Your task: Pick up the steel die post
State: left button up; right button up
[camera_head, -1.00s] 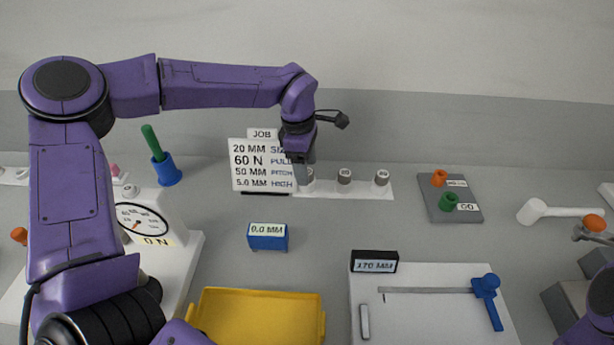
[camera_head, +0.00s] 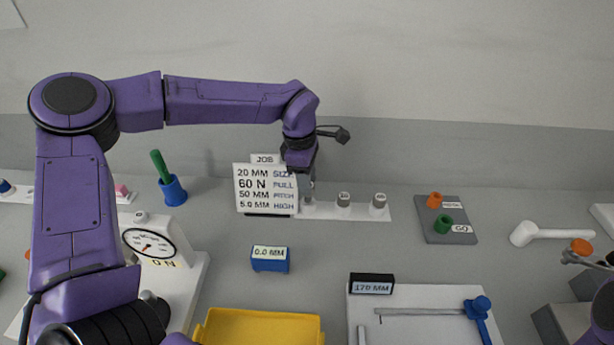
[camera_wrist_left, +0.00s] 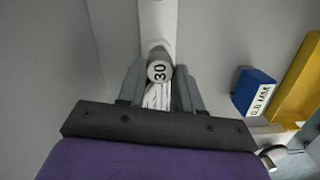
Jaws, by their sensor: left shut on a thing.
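A grey die post (camera_wrist_left: 159,72) with a round pale top marked 30 shows in the left wrist view, between the fingertips of my left gripper (camera_wrist_left: 160,88). In the head view my left gripper (camera_head: 308,188) points down at the left end of a white strip (camera_head: 325,213) and is shut on this post. I cannot tell whether the post's foot is clear of the strip. Two similar posts stand upright to the right, one in the middle (camera_head: 343,200) and one near the strip's right end (camera_head: 379,201).
A job card (camera_head: 265,188) stands just left of my left gripper. A blue display (camera_head: 270,259) and a yellow tray (camera_head: 262,325) lie nearer. A dial gauge (camera_head: 150,243), a grey plate (camera_head: 446,225), a white mallet (camera_head: 550,234) and a white board (camera_head: 425,335) stand around.

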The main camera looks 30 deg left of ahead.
pick_arm(q)
jog(key=s+d+r+p, duration=0.6)
jog(key=s+d+r, duration=0.4)
jog(key=w+a+f+m+g, duration=0.1)
jog(key=w+m, duration=0.1)
jog(key=m, duration=0.7)
jog(key=w+a+f+m+y, duration=0.1)
jog(key=w+a+m, duration=0.1)
jog(key=m, duration=0.8)
jog(key=shift+w+f+g+b, duration=0.4)
jog(key=shift+w, duration=0.2)
jog(key=f, duration=0.1)
jog(key=f+m, duration=0.1)
jog(key=f, duration=0.1)
jog(key=w+a+f+m+b, duration=0.1)
jog(key=shift+f, duration=0.35)
pick_arm(e)
notch_tip(320, 180, up, 6)
